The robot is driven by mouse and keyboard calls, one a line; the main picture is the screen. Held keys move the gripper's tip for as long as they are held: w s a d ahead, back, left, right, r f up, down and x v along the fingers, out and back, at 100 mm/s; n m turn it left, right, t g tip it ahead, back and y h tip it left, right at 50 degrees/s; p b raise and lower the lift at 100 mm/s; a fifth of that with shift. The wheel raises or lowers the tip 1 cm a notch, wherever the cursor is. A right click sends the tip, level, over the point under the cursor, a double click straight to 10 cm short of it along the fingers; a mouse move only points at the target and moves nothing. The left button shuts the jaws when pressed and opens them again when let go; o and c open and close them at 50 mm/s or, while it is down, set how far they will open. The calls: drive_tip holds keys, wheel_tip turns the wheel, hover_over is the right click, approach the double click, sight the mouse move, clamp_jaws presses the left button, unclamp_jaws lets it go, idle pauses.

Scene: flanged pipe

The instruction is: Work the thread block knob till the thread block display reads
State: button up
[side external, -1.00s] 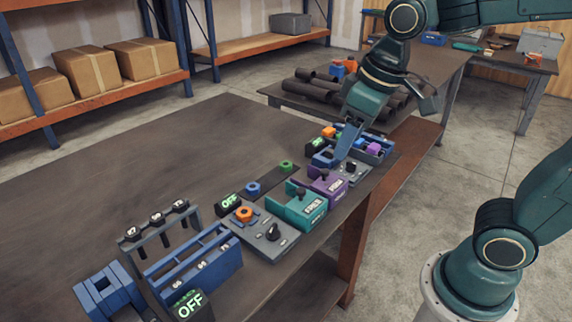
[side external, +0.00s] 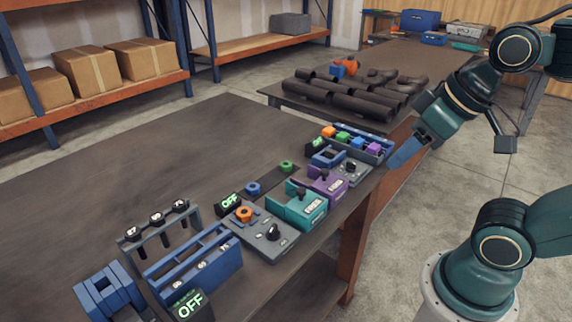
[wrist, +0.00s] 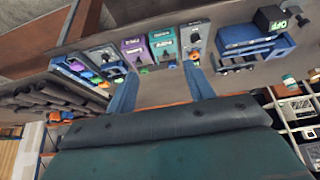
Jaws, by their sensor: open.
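Two grey plates carry black knobs; I cannot tell from the pictures which is the thread block. The nearer plate (side external: 262,240) has an orange ring (side external: 244,213), a black knob (side external: 272,232) and a display (side external: 230,201) reading OFF. The farther plate (side external: 341,176) has a blue block (side external: 327,157), a black knob (side external: 351,167) and a small green-lit display (side external: 318,143), too small to read. My gripper (side external: 393,163) is open and empty, beyond the bench's right edge, apart from both knobs. In the wrist view my gripper (wrist: 160,72) shows two spread blue fingers.
A teal clamp block (side external: 305,212) and a purple one (side external: 327,187) stand between the plates. A blue tray (side external: 350,146) holds coloured cubes at the far end. A blue rack (side external: 200,265) and another OFF display (side external: 190,304) are nearest. The bench's left side is clear.

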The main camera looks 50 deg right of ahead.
idle(0.5)
drive_tip(key=n+g+h, duration=0.1)
drive_tip(key=n+g, duration=0.2)
drive_tip(key=g, duration=0.4)
hover_over(273, 227)
drive_tip(key=d, duration=0.4)
wheel_tip(273, 227, down, 2)
drive_tip(key=w+a+f+n+g, duration=0.1)
drive_tip(key=w+a+f+g, duration=0.1)
drive_tip(key=w+a+f, duration=0.3)
wheel_tip(273, 227, down, 2)
drive_tip(key=shift+w+a+f+g+h, duration=0.1)
drive_tip(key=shift+w+a+g+h, duration=0.25)
drive_tip(key=shift+a, duration=0.3)
drive_tip(key=shift+s+d+f, duration=0.1)
drive_tip(key=shift+s+f, duration=0.05)
drive_tip(key=shift+f, duration=0.05)
drive_tip(key=shift+x, duration=6.7)
